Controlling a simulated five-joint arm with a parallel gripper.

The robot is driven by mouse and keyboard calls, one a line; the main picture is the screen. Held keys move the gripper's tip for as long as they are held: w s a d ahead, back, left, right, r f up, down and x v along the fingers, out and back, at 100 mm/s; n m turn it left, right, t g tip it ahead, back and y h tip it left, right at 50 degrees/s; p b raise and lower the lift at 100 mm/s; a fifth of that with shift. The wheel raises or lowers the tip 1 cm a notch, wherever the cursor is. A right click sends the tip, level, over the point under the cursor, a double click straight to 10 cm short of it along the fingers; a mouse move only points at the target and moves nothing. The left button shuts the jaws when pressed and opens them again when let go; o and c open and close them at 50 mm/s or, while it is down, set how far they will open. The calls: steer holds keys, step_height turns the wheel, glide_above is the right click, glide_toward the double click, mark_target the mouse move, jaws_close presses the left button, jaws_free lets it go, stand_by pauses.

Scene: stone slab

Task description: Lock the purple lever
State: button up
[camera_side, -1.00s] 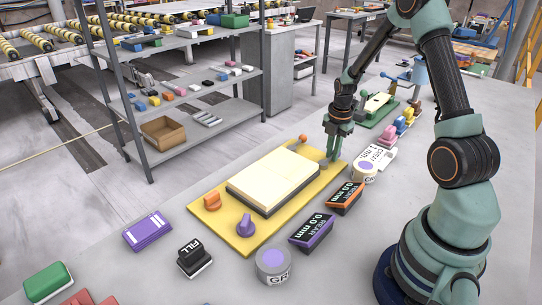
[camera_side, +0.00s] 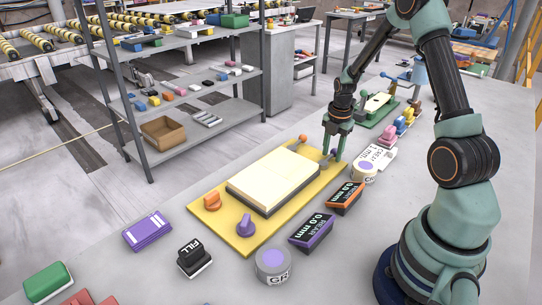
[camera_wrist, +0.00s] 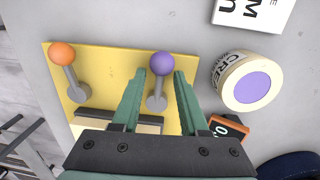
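The purple lever (camera_wrist: 162,64) has a ball knob on a grey arm and stands on the yellow board (camera_wrist: 108,62). In the wrist view its knob and arm lie between the two green fingers of my gripper (camera_wrist: 160,75), with gaps on both sides. My gripper is open around the lever and does not visibly touch it. In the side view my gripper (camera_side: 333,158) is low over the far right corner of the board (camera_side: 262,229), and its fingers hide the purple knob. An orange-knobbed lever (camera_wrist: 62,55) is to the left; it also shows in the side view (camera_side: 303,138).
A cream block (camera_side: 273,172) fills the middle of the board. A purple knob (camera_side: 246,222) and an orange one (camera_side: 212,202) are at its near end. A round tin (camera_wrist: 246,82) and an orange gauge block (camera_side: 345,197) stand close on the right.

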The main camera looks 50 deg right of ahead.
steer(key=shift+a, duration=0.1)
step_height(320, 180, up, 12)
steer(key=shift+s+a, duration=0.2)
steer(key=shift+s, duration=0.2)
stand_by(0.3)
steer(key=s+a+r+m+t, duration=0.2)
steer(key=a+r+m, duration=0.3)
steer(key=a+m, duration=0.4)
steer(key=s+a+r+m+t, duration=0.3)
steer(key=a+r+m, duration=0.3)
steer(key=a, duration=0.9)
steer(key=s+m, duration=0.1)
steer(key=m, duration=0.2)
steer(key=shift+s, duration=0.25)
